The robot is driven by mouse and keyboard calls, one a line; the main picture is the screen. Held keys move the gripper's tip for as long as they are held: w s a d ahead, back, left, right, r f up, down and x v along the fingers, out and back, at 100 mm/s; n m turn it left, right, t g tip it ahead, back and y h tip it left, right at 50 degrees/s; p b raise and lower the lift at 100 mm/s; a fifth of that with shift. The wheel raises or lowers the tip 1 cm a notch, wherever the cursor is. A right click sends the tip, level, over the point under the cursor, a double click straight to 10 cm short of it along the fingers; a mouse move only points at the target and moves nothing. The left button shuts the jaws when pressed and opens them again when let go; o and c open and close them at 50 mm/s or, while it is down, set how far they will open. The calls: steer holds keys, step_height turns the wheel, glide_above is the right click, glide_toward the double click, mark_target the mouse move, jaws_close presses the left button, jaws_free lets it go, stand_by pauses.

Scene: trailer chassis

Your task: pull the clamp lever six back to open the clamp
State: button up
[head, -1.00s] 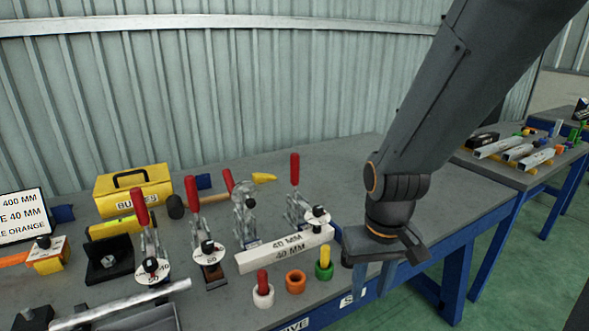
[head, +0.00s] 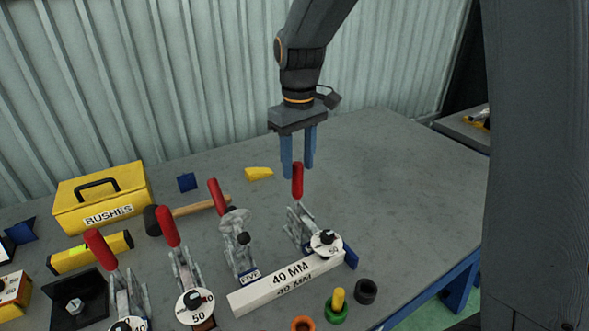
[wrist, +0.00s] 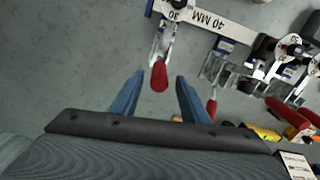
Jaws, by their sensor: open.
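My gripper (head: 298,170) hangs fingers down at the back of the rightmost clamp (head: 302,225), open and empty. That clamp's red lever (head: 297,182) stands upright just below the blue fingertips. In the wrist view, the same red lever (wrist: 159,76) shows between the two open fingertips (wrist: 160,80); I see no contact, and the depth gap is unclear. The clamp stands at the end of a white bar marked 40 MM (head: 287,284), with a round white dial (head: 327,243) in front. I cannot read a six on any lever.
Several more red-handled clamps stand to the left, the nearest with its lever (head: 216,196) tilted. A hammer (head: 195,207), a yellow wedge (head: 259,173) and a yellow BUSHES box (head: 103,197) lie behind them. The bench (head: 400,190) is clear to the right.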

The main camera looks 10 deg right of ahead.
mark_target(297, 185)
steer(key=shift+w+a+f, duration=0.15)
steer(key=shift+w+a, duration=0.05)
steer(key=shift+w, duration=0.05)
step_height(297, 185, down, 7)
steer(key=shift+f+p, duration=0.15)
steer(key=shift+p, duration=0.75)
jaws_close()
